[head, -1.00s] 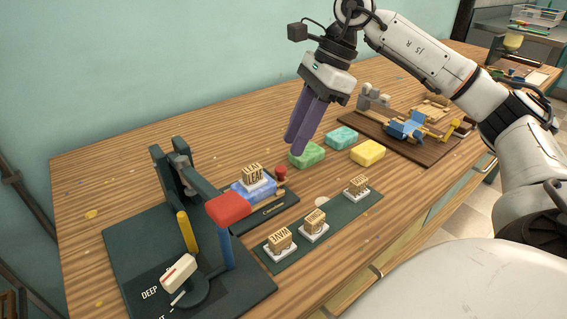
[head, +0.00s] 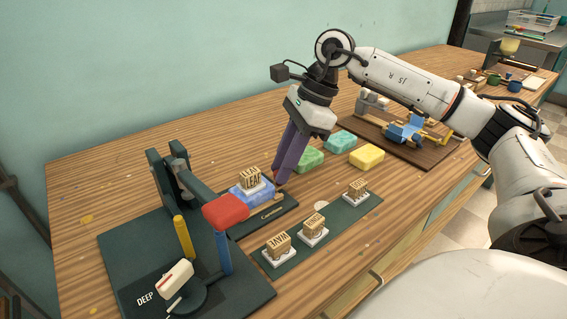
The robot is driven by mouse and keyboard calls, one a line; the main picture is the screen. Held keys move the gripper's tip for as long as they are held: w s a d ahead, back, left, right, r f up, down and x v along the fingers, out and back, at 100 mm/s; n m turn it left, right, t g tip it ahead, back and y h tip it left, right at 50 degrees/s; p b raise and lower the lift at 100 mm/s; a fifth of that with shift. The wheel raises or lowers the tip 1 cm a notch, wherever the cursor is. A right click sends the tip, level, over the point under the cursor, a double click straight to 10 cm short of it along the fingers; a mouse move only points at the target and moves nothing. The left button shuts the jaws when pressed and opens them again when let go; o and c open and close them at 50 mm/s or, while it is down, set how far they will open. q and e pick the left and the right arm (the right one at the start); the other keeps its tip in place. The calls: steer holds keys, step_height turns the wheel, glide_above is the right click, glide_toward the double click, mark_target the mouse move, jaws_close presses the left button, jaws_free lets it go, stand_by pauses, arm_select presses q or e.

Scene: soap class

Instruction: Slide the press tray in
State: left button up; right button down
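The press tray (head: 272,214) is a dark flat plate that sticks out to the right of the dark green press (head: 170,245). A blue marbled soap (head: 238,191) lies on it, with a wooden LEAF stamp (head: 251,179) on top. The press lever has a red handle (head: 226,211), which hides part of the tray's near left side. My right gripper (head: 281,181), with purple fingers, points down at the tray's right end, where the red knob is now mostly hidden by the fingertips. I cannot tell whether the fingers hold it. My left gripper is not in view.
Green (head: 309,160), teal (head: 340,141) and yellow (head: 367,157) soaps lie right of the gripper. Three stamps stand on a green mat (head: 335,222) in front. A wooden board with a blue fixture (head: 404,131) stands farther right.

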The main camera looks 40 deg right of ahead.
steer(key=shift+a, duration=0.4)
steer(key=a+p, duration=0.1)
steer(key=a, duration=0.2)
steer(key=w+a, duration=0.1)
steer(key=a, duration=0.3)
steer(key=a+p, duration=0.1)
steer(key=a, duration=0.3)
steer(key=shift+w+a+p, duration=0.15)
steer(key=shift+a+p, duration=0.1)
steer(key=shift+p, duration=0.1)
steer(key=c, duration=1.9)
jaws_free()
steer(key=shift+a, duration=0.15)
steer(key=shift+o, duration=0.2)
steer(key=v, duration=1)
steer(key=shift+r+p, duration=0.2)
steer(key=shift+p, duration=0.15)
